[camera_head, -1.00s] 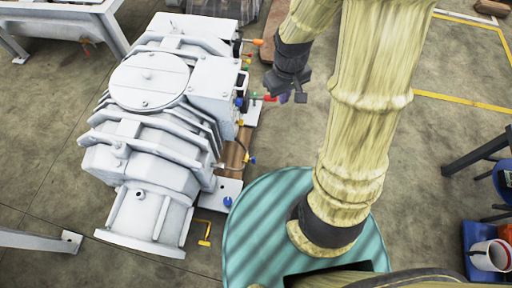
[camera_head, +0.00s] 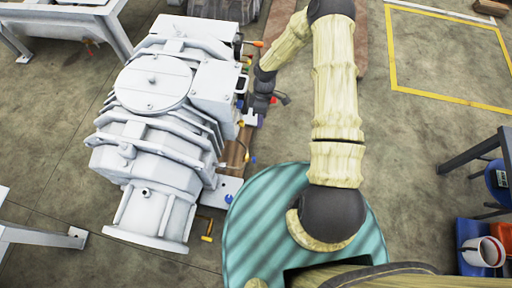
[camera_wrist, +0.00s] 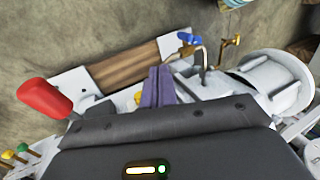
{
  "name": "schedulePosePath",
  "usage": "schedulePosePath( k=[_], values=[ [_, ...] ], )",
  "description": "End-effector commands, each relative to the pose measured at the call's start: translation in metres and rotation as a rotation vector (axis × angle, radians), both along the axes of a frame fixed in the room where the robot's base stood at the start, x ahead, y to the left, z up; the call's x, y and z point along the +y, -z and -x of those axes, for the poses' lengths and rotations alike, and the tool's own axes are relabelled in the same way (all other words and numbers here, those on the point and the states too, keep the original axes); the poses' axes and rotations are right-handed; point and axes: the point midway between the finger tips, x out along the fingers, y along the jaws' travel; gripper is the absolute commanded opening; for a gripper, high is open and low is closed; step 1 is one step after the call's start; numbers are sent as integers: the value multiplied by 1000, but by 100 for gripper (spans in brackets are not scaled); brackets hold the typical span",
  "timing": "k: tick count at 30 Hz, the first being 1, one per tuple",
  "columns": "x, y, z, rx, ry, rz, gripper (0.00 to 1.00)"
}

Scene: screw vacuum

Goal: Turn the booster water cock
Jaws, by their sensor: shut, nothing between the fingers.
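The white vacuum machine (camera_head: 155,85) fills the left of the head view, with several small coloured valve handles along its right side. Which is the booster water cock, I cannot tell for sure. In the wrist view, a blue-handled brass cock (camera_wrist: 188,40) stands beyond my fingers, with a brass tap (camera_wrist: 230,42) to its right. A large red handle (camera_wrist: 45,98) is at the left. My gripper (camera_wrist: 158,75) has its purple fingers closed together and empty. It lies between the red handle and the blue-handled cock. In the head view, my wrist partly hides the valve row.
A wooden base strip (camera_wrist: 125,67) runs beside the machine. Small yellow and green knobs (camera_wrist: 22,148) show at lower left of the wrist view. An orange handle (camera_head: 258,43) sits farther back. Open floor lies to the right, with a bucket (camera_head: 484,251) at the far right.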

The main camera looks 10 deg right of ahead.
Motion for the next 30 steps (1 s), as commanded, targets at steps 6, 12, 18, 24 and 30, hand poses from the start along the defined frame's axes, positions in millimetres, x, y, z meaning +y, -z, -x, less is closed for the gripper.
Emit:
schedulePosePath(
  k=[6,12,18,24,30],
  values=[
    [0,2,0,1,-4,-3,0],
    [1,5,1,1,-3,-3,0],
    [4,25,9,3,-4,-3,0],
    [8,58,21,3,-3,-2,0],
    [12,91,33,3,-3,-2,0]
  ],
)
